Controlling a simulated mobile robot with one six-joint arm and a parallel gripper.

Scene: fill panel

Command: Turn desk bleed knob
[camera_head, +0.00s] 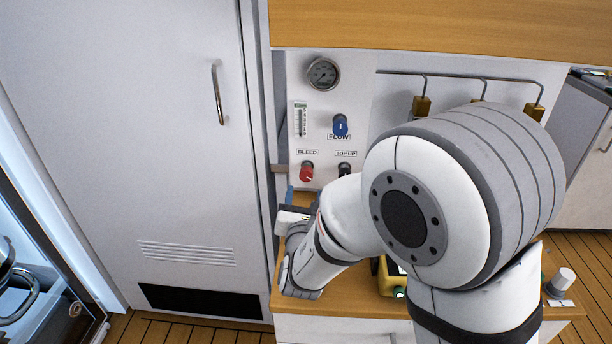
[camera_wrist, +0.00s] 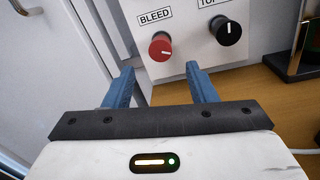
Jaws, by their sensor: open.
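The red bleed knob (camera_head: 306,172) sits low on the left of the white panel (camera_head: 356,95), under a BLEED label. In the wrist view the bleed knob (camera_wrist: 161,47) shows with its white pointer line, beyond and between my two blue fingers. My gripper (camera_wrist: 162,80) is open and empty, apart from the knob and a little below it. In the head view my gripper is mostly hidden behind my arm, with a blue finger showing below the knob.
The black TOP UP knob (camera_wrist: 226,29) is right of the bleed knob. A blue FLOW knob (camera_head: 340,125) and a gauge (camera_head: 323,74) are higher. The wooden desk (camera_wrist: 245,92) lies below the panel. A yellow object (camera_head: 391,279) stands on it. A white cabinet door (camera_head: 130,120) is at left.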

